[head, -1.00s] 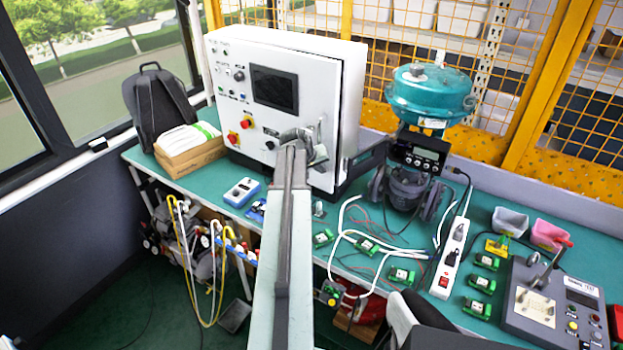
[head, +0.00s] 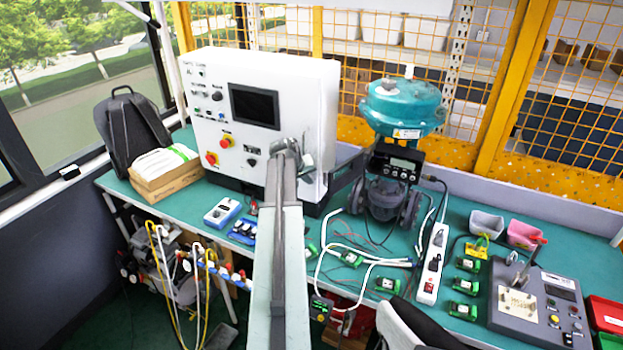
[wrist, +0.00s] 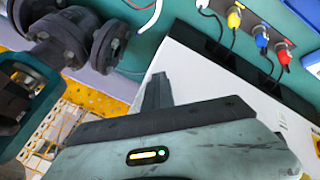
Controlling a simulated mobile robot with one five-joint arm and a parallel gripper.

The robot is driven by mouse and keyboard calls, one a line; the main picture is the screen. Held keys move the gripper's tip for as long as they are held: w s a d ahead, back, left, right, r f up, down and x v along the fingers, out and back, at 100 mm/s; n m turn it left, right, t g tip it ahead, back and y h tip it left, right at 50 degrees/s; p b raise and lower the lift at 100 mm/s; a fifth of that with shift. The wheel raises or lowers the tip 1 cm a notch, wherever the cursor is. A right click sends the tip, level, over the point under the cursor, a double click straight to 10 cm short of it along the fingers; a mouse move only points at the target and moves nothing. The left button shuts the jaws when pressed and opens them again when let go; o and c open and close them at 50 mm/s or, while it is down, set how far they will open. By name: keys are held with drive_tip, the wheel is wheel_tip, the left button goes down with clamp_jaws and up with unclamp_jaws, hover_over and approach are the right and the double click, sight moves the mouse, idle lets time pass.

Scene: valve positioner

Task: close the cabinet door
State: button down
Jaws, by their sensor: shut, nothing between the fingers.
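The white cabinet (head: 325,115) stands at the back left of the bench. Its front door (head: 208,120) carries a dark screen, knobs and red buttons. The door looks flush with the body, with no clear gap in the head view; part of its right edge is hidden by my arm. My gripper (head: 288,150) is shut and empty at the lower right of the door front. I cannot tell whether it touches. In the wrist view, my dark fingers (wrist: 157,92) point at a white cabinet surface (wrist: 205,85).
A teal valve actuator (head: 403,108) stands right of the cabinet. Cables, green modules and a white power strip (head: 433,262) cover the bench in front of it. A cardboard box (head: 165,175) and a backpack (head: 130,135) are at the left. Yellow mesh fencing is behind.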

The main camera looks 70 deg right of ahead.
drive_tip(key=s+a+r+p, duration=0.2)
drive_tip(key=a+r+p, duration=0.6)
drive_tip(key=a, duration=0.1)
drive_tip(key=shift+s, duration=0.2)
drive_tip(key=shift+a, duration=0.1)
